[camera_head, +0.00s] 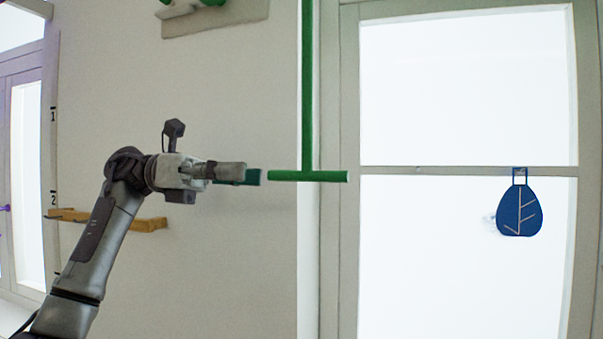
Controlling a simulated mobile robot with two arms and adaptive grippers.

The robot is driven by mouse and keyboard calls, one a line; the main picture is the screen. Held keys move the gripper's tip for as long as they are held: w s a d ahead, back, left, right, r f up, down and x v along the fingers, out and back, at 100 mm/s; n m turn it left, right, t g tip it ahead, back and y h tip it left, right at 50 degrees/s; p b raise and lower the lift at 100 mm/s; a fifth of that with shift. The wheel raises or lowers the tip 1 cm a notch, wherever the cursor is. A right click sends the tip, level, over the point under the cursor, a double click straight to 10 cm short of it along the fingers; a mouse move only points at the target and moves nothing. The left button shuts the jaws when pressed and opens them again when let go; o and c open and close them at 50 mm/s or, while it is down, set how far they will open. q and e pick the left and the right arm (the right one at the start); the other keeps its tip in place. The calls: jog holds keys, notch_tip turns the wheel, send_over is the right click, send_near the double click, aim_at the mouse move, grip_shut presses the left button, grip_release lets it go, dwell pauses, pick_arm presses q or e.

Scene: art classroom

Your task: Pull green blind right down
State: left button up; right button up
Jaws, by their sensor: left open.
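The green blind shows as a long thin vertical green rod (307,85) with a short horizontal green bar (308,176) across its lower end, in the middle of the head view. The left gripper is open and appears empty. My right gripper is not in view.
A bright glazed door or window (468,90) fills the right side, with a blue leaf-shaped tag (520,210) hanging on it. A wooden rail (145,224) sits on the wall behind my left arm. A shelf-like panel (215,17) is above.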

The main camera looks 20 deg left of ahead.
aim_at(301, 176)
pick_arm(q)
jog(key=d, duration=0.4)
jog(key=shift+d+p, duration=0.15)
jog(key=shift+p, duration=0.2)
jog(key=d+p, duration=0.1)
jog(key=d, duration=0.3)
jog(key=shift+w, duration=0.2)
jog(key=shift+s+d, duration=0.1)
jog(key=shift+d, duration=0.5)
jog(key=shift+d+f, duration=0.1)
jog(key=shift+c, duration=0.4)
grip_shut()
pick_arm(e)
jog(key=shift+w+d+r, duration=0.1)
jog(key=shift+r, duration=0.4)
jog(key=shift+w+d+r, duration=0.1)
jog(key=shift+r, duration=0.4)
